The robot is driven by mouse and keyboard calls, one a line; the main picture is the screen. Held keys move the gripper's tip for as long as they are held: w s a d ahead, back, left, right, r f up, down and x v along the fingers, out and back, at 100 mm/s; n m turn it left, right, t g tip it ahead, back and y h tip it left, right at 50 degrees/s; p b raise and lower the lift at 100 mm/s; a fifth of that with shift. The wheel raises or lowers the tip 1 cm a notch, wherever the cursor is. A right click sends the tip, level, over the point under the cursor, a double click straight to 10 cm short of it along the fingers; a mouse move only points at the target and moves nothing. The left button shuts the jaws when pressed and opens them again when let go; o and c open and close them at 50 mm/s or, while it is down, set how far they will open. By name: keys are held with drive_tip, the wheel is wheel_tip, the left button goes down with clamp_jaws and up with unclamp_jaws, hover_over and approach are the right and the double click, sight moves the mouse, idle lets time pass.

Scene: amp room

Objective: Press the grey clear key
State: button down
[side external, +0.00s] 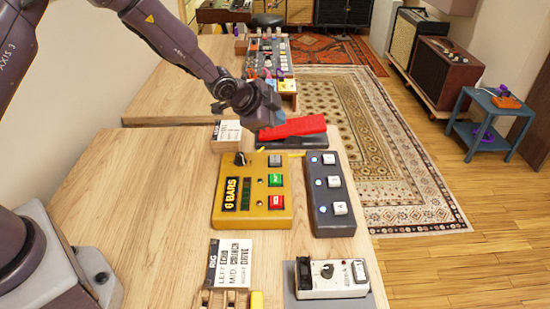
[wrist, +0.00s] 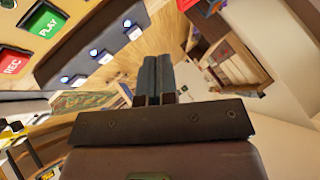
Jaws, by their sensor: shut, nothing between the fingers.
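The yellow box (side external: 229,205) marked "6 BARS" sits on the wooden table in the side view. The grey key (side external: 275,160) is the topmost of its column of keys, above a green key (side external: 275,180) and a red key (side external: 276,202). In the wrist view the green PLAY key (wrist: 46,26) and the red REC key (wrist: 14,64) show at the upper left; I cannot make out the grey key there. My gripper (side external: 270,122) is above and beyond the yellow box, close to the red pedal, apart from the grey key. Its fingers (wrist: 155,60) are together and empty.
A red pedal (side external: 296,127) on a dark base stands behind the yellow box. A dark box with white buttons (side external: 331,217) stands to its right. A black knob (side external: 240,158) is left of the grey key. A white pedal (side external: 326,288) and label cards (side external: 229,264) are nearer.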

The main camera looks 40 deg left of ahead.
sight(275, 160)
wheel_tip(275, 160, down, 8)
drive_tip(key=shift+f, duration=0.1)
idle(0.4)
idle(2.0)
drive_tip(key=shift+f, duration=0.35)
drive_tip(key=shift+f, duration=0.55)
idle(0.7)
drive_tip(key=shift+r, duration=0.95)
drive_tip(key=shift+r, duration=0.1)
drive_tip(key=shift+r, duration=2.4)
